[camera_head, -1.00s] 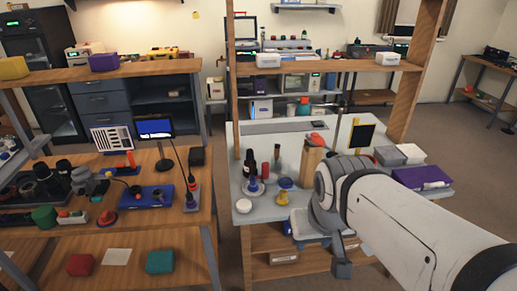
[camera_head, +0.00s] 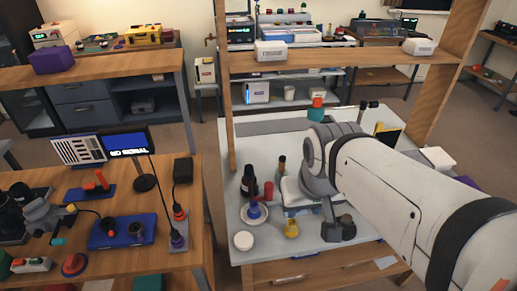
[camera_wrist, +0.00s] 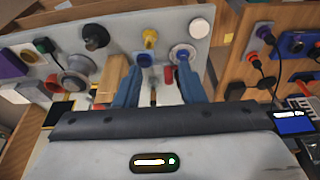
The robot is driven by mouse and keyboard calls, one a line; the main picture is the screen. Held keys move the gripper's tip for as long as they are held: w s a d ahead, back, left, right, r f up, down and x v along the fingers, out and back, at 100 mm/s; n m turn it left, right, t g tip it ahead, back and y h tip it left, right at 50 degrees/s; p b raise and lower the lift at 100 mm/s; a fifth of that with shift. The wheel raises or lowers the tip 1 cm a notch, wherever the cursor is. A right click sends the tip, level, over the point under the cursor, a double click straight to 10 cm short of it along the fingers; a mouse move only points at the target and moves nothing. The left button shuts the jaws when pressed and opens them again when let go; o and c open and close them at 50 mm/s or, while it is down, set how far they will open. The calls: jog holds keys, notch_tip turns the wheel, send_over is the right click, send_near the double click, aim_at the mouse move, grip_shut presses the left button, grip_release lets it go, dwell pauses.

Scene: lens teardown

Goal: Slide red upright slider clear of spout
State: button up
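A red upright piece (camera_head: 101,184) stands on a blue base on the left bench. A small red cylinder (camera_head: 268,190) stands on the grey worktop beside a dark bottle (camera_head: 249,181); what seems to be it shows in the wrist view (camera_wrist: 169,74). I cannot tell which is the slider, and no spout can be made out for certain. My gripper (camera_wrist: 160,85) shows two blue fingers apart in the wrist view, over the worktop. A thin dark post appears between them, but no grip on it shows.
A saucer with a blue-topped piece (camera_head: 254,214), a white disc (camera_head: 244,241) and a yellow piece (camera_head: 291,229) stand near the worktop's front. A wooden block (camera_wrist: 108,82) is beside the left finger in the wrist view. Wooden shelf posts (camera_head: 223,95) rise beyond the worktop.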

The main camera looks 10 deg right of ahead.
jog(key=shift+o, duration=0.4)
jog(key=shift+s+a, duration=0.1)
jog(key=shift+a, duration=0.05)
jog(key=shift+o, duration=0.6)
jog(key=shift+w, duration=0.2)
jog(key=g+b, duration=0.3)
jog(key=b, duration=0.3)
send_over(269, 185)
notch_tip(269, 185, down, 20)
jog(key=shift+w+r, duration=0.1)
jog(key=shift+r, duration=0.15)
notch_tip(269, 185, down, 8)
jog(key=shift+r+p, duration=0.1)
jog(key=shift+p, duration=0.25)
grip_shut()
